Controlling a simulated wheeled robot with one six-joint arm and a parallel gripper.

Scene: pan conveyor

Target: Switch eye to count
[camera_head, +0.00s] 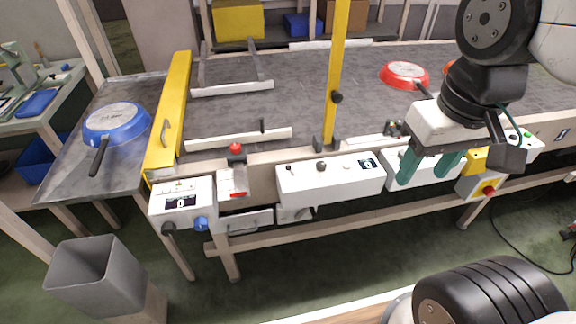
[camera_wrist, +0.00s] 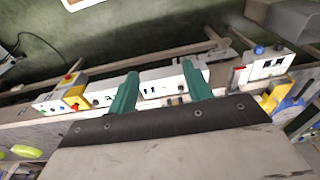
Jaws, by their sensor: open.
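My gripper (camera_head: 428,172) is open and empty, its two teal fingers pointing down in front of a white control box (camera_head: 432,160) on the conveyor's front edge. In the wrist view my gripper (camera_wrist: 160,72) shows both fingers apart, with white panels beyond them. Left of it in the head view, another white control box (camera_head: 331,184) carries small dark knobs and a little display (camera_head: 368,163). A yellow post (camera_head: 338,70) with a black knob stands behind that box. I cannot tell which control is the eye's, nor read any switch's setting.
A white box (camera_head: 182,205) with a display and a blue knob (camera_head: 201,224) sits farther left. A red-topped button (camera_head: 236,150) stands beside it. A red pan (camera_head: 405,73) and a blue pan (camera_head: 116,120) lie on the conveyor surfaces. A grey bin (camera_head: 95,275) stands at lower left.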

